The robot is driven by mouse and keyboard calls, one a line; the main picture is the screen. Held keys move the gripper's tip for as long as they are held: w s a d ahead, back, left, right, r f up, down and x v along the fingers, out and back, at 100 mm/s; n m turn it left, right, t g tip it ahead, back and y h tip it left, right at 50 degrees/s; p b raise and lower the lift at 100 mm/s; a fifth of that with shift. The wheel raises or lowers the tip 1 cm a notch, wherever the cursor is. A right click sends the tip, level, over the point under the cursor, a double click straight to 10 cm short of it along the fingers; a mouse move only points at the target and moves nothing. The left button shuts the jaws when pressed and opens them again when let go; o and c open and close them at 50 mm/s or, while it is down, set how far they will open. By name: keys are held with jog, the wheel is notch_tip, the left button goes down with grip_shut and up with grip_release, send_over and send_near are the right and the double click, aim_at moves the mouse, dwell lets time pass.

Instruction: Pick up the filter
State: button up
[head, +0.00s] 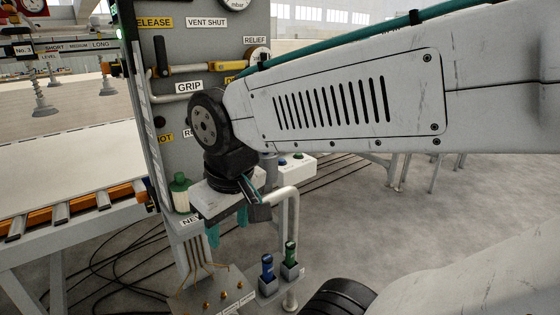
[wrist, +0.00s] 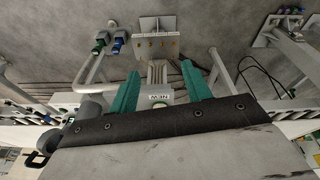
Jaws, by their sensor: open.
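A small green-capped cylinder (head: 180,190), which looks like the filter, stands upright on the panel's ledge by a label reading NEW. My gripper (head: 228,228) points down just right of it, with its teal fingers apart and nothing seen between them. In the wrist view the fingers of my gripper (wrist: 159,72) are spread on both sides of the NEW label (wrist: 158,97). The cylinder cannot be made out clearly there. My gripper's housing hides part of the ledge in the head view.
A grey panel (head: 190,50) with gauges and handles rises behind my arm. A blue-topped item (head: 267,262) and a green-topped item (head: 290,252) sit in holders below, near a bent grey pipe (head: 293,215). A roller conveyor (head: 75,210) lies left. Open floor lies right.

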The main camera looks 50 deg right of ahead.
jog(key=w+d+f+m+t+h, duration=0.1)
jog(key=w+d+t+h, duration=0.15)
jog(key=w+d, duration=0.65)
jog(key=m+t+h, duration=0.1)
jog(key=t+h, duration=0.1)
jog(key=t, duration=0.5)
send_near(266, 152)
jog(key=w+a+f, duration=0.2)
jog(key=w+a, duration=0.1)
jog(key=w, duration=0.2)
jog(key=d+t, duration=0.1)
jog(key=s+d+f+t, duration=0.1)
jog(key=d+t, duration=0.1)
jog(key=s+d+t, duration=0.1)
jog(key=d, duration=0.1)
jog(key=shift+d+f+t+y, duration=0.1)
jog(key=shift+f+t+y, duration=0.15)
jog(key=shift+f+t, duration=0.1)
jog(key=shift+t, duration=0.4)
jog(key=x, duration=0.7)
jog(key=shift+s+d, duration=0.15)
jog(key=shift+d, duration=0.1)
grip_shut()
